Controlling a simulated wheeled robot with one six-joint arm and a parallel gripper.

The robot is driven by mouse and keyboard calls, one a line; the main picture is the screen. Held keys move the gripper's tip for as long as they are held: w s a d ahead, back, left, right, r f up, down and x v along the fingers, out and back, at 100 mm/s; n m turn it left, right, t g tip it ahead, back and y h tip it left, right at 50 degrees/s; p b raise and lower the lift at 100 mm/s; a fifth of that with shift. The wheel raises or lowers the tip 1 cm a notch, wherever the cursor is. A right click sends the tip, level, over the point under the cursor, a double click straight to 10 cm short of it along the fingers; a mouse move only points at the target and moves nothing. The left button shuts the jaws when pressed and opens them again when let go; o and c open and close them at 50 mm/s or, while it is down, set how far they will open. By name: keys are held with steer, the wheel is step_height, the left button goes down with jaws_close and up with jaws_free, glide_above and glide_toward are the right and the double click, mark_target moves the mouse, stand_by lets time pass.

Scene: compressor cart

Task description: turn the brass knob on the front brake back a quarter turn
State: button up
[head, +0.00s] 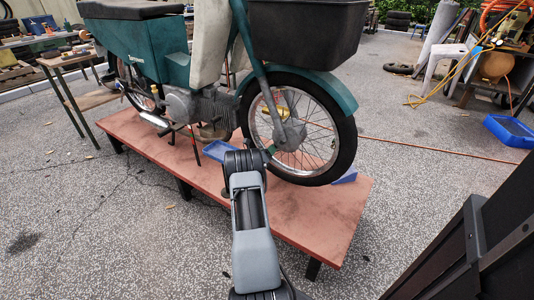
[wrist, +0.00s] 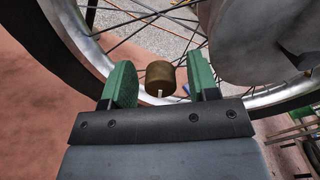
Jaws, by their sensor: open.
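The brass knob (wrist: 160,76) shows in the wrist view as a short brown-gold cylinder with a small white mark at its lower edge. My gripper (wrist: 159,66) is open, with one green-padded finger on each side of the knob in the picture. A gap shows on both sides, and neither finger visibly touches it. I cannot tell how deep the knob sits between the fingers. The large grey front hub (wrist: 275,40) is to the right of the knob. In the head view, my arm reaches the front wheel (head: 340,135) near its hub (head: 291,134); the fingers are not clear there.
The teal moped stands on a red-brown platform (head: 315,215). Wheel spokes and the rim (wrist: 75,20) lie close behind my fingers. A blue tray (head: 218,150) and a blue wedge (head: 347,177) are near the wheel. Open paving lies in front of the platform.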

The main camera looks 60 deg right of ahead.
steer(key=a+p, duration=0.3)
steer(key=a, duration=1)
steer(key=shift+a+p, duration=0.4)
